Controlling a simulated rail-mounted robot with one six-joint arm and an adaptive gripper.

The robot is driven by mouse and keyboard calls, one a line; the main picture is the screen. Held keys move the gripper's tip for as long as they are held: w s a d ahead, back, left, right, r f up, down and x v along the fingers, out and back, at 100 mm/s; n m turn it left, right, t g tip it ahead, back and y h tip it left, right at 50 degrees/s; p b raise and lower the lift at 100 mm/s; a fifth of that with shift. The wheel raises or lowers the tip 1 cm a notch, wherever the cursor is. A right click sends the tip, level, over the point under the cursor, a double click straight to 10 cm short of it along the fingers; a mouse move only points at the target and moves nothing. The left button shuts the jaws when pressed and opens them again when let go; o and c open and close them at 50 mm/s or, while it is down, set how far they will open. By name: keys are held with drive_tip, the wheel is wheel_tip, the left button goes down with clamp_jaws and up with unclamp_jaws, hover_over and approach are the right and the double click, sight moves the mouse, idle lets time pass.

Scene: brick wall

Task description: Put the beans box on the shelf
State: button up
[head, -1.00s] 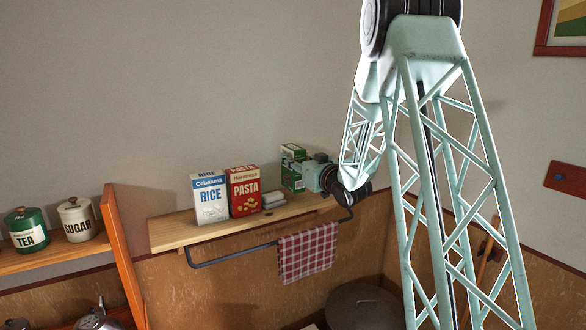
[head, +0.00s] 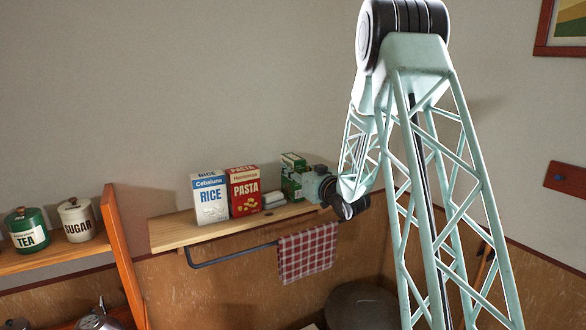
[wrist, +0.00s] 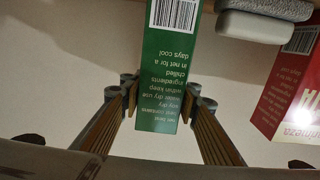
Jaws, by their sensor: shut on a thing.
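The green beans box (head: 291,180) is upright at the right end of the wooden shelf (head: 172,230), beside the other goods. Its name cannot be read. My gripper (head: 306,187) is shut on it from the right. In the wrist view the green box (wrist: 172,85) stands between the two fingers (wrist: 165,97), with its barcode and small-print side showing. The bottom of the box is close to the shelf top; I cannot tell whether it touches.
On the shelf stand a rice box (head: 210,198), a red pasta box (head: 244,191) and small pale rolled items (head: 273,199) just left of the green box. A checked towel (head: 307,253) hangs from the rail below. Tea (head: 27,230) and sugar (head: 76,220) canisters stand at far left.

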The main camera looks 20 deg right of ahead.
drive_tip(key=shift+f, duration=0.1)
idle(0.3)
drive_tip(key=o, duration=1.2)
drive_tip(key=shift+o, duration=0.2)
drive_tip(key=s+d+b, duration=0.1)
drive_tip(key=s, duration=1.1)
drive_tip(key=shift+b, duration=0.3)
drive_tip(key=shift+r, duration=0.2)
drive_tip(key=s+a+r+g+h, duration=0.1)
drive_tip(key=s+a+r+g, duration=0.2)
drive_tip(key=s, duration=0.4)
drive_tip(key=s+a+r+m+g+h, duration=0.1)
drive_tip(key=s+a+r+g, duration=0.1)
drive_tip(key=s+a, duration=0.35)
drive_tip(key=s+a+r+g+h, duration=0.2)
drive_tip(key=s+g, duration=0.1)
drive_tip(key=s, duration=0.5)
drive_tip(key=s+a+f+g, duration=0.1)
drive_tip(key=s+a, duration=0.3)
drive_tip(key=s, duration=0.8)
drive_tip(key=s+a+f+g+y, duration=0.1)
drive_tip(key=s+a+g, duration=0.2)
drive_tip(key=s, duration=1)
drive_tip(key=s+a+f+g+y, duration=0.1)
drive_tip(key=s+a, duration=0.5)
drive_tip(key=s, duration=0.7)
drive_tip(key=shift+a+f+g, duration=0.15)
drive_tip(key=shift+a+g, duration=0.25)
drive_tip(key=shift+g, duration=0.1)
